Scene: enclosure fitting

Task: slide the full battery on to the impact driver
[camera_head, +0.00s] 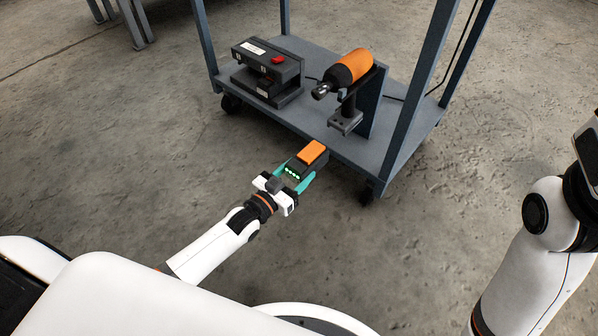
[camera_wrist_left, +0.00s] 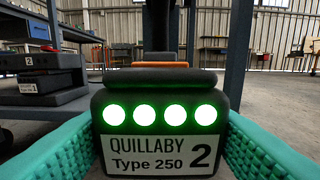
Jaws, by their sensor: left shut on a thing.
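The battery (camera_head: 314,153) is a black block with an orange top, held level in front of the cart. My left gripper (camera_head: 297,174) is shut on it, with a teal finger on each side. In the left wrist view the battery's end face (camera_wrist_left: 160,130) shows several lit green lights and the label "QUILLABY Type 250 2". The impact driver (camera_head: 352,68), orange and black, rests in a holder on the cart, its nose pointing left. Its foot (camera_head: 346,122) is near the cart's front edge, apart from the battery. My right gripper is out of view.
The blue-grey cart (camera_head: 400,145) has upright posts (camera_head: 431,75) and wheels. A dark charger-like unit (camera_head: 270,75) with a red button stands left of the driver. Concrete floor around the cart is clear. My right arm is at the right edge.

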